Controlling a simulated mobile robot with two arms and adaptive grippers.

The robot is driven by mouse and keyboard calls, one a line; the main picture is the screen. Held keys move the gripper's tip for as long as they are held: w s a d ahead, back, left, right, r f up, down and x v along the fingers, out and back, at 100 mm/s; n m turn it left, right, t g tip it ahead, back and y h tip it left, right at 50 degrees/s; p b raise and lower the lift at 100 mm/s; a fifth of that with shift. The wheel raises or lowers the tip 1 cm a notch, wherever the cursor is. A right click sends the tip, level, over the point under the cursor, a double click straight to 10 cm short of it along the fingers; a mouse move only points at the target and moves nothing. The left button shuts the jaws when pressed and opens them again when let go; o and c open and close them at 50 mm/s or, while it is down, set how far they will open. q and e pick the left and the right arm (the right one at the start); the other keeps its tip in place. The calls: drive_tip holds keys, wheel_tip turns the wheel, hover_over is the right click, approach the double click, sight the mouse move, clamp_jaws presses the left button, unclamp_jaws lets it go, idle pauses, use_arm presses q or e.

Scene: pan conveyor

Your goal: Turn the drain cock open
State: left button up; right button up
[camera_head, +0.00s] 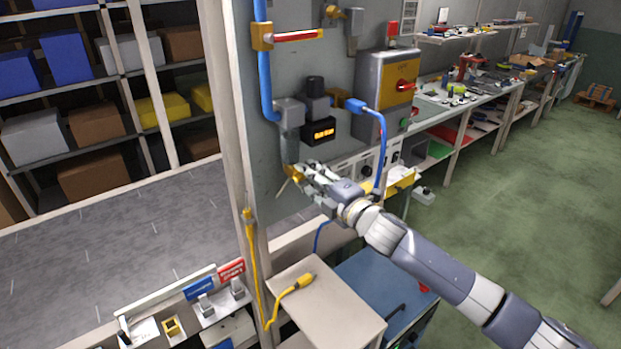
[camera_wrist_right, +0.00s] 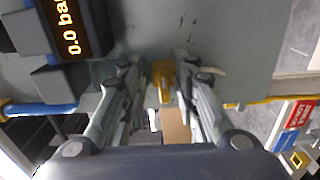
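The drain cock is a small brass-yellow fitting (camera_head: 291,172) at the lower end of the grey air unit (camera_head: 291,113) on the panel. It also shows in the right wrist view (camera_wrist_right: 162,75), between my finger tips. My right gripper (camera_head: 308,178) is at the cock, with its fingers open on either side of it (camera_wrist_right: 158,82). A gap shows between the fingers and the yellow body, so I see no firm hold. The cock's lever is hard to make out behind the fingers. My left gripper is in neither view.
A dark pressure display (camera_head: 318,132), reading 0.0 bar in the wrist view, sits just beside the gripper. A blue hose (camera_head: 382,150) hangs close to my right arm. A red-handled valve (camera_head: 298,36) is above. A grey box (camera_head: 325,305) with a yellow plug stands below.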

drive_tip(key=shift+f, duration=0.25)
drive_tip(key=v, duration=1.2)
drive_tip(key=shift+a, duration=0.1)
